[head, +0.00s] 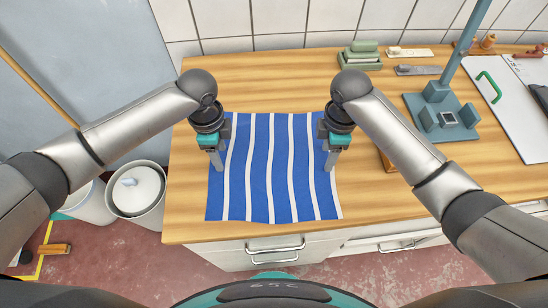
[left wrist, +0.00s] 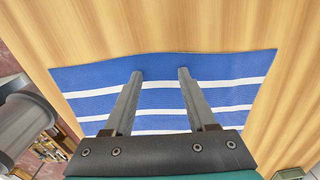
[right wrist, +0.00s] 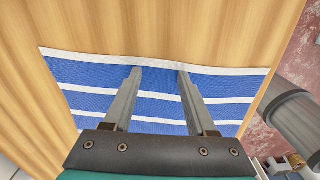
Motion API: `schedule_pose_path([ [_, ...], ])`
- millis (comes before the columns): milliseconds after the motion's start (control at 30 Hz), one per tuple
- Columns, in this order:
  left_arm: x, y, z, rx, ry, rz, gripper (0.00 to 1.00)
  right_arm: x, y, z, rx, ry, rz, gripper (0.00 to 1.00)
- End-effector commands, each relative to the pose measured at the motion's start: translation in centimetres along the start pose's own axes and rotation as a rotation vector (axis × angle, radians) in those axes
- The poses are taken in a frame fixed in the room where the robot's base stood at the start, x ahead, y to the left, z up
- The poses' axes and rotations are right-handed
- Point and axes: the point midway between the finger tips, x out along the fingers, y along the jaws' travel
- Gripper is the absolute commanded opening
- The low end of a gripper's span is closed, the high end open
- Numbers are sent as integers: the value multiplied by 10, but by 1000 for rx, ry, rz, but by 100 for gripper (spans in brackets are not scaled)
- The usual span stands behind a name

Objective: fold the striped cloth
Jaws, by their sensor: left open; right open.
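The striped cloth (head: 273,190), blue with white stripes, lies spread flat on the wooden table top, its near edge close to the table's front edge. My left gripper (head: 217,168) is open and empty over the cloth's left side. In the left wrist view its fingers (left wrist: 160,72) reach over the cloth (left wrist: 220,92) toward one edge. My right gripper (head: 331,168) is open and empty over the cloth's right side. In the right wrist view its fingers (right wrist: 160,72) reach toward the white-striped edge of the cloth (right wrist: 85,75). I cannot tell whether the fingertips touch the cloth.
The wooden table (head: 270,85) is clear behind the cloth. A blue-grey stand (head: 440,120), a green-lidded box (head: 360,57) and a white board with a green handle (head: 515,95) stand at the right and back. A white bin (head: 137,190) is on the floor at left.

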Motion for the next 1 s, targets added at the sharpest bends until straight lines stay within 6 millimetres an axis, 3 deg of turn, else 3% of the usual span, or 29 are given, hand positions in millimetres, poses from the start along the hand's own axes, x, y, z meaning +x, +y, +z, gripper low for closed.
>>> schedule_pose_path([
  [1000, 0, 0, 0, 0, -1, 1, 0, 1, -1, 0, 1, -1, -2, 0],
])
